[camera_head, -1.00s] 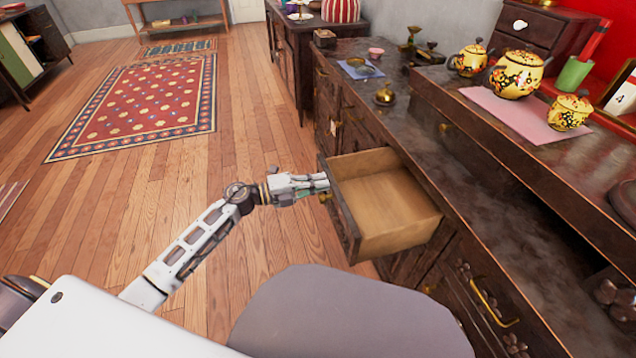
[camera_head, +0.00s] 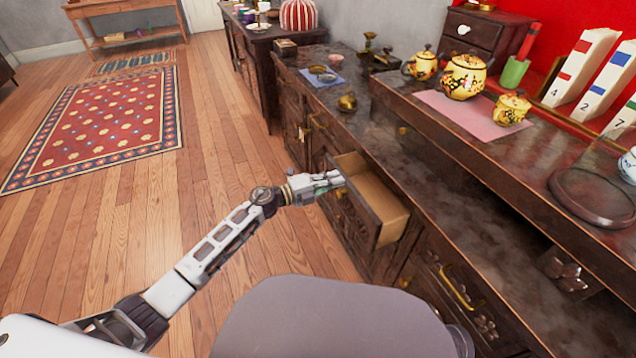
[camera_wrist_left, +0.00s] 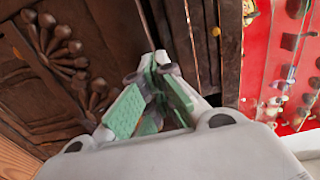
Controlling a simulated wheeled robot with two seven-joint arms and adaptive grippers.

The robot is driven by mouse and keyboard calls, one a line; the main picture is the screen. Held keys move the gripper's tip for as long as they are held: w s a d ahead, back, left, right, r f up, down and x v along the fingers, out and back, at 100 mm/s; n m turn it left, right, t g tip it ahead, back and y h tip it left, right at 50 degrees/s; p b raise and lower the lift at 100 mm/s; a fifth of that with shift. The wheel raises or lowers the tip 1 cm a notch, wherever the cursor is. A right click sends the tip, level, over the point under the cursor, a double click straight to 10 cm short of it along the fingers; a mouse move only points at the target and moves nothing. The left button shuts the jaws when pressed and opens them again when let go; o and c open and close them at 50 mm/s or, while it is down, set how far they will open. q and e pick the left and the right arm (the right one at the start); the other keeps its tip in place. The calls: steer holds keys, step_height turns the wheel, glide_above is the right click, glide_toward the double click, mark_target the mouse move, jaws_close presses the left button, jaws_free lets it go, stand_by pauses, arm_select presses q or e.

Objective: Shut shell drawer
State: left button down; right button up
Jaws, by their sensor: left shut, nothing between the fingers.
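The shell drawer (camera_head: 384,197) sticks partly out of the dark wooden cabinet in the head view, and its pale wooden inside looks empty. My left gripper (camera_head: 338,180) is shut and empty, with its fingertips at the drawer's front, near its far end. I cannot tell for certain whether they touch it. In the left wrist view the closed green-padded fingers (camera_wrist_left: 155,75) point at dark wood, with a carved shell-like relief (camera_wrist_left: 58,48) to the left. My right gripper is not in view.
Yellow painted teapots (camera_head: 464,77) stand on a pink cloth (camera_head: 440,101) on the raised counter. A small brass pot (camera_head: 347,102) sits on the lower top. A glass dome (camera_head: 628,165) stands at the right. The wooden floor left of the cabinet is clear up to a red rug (camera_head: 100,125).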

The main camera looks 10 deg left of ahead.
arm_select(q)
steer(key=x, duration=0.7)
steer(key=shift+w+d, duration=0.25)
steer(key=shift+d, duration=0.1)
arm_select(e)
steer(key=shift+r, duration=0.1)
arm_select(q)
steer(key=shift+a, duration=0.1)
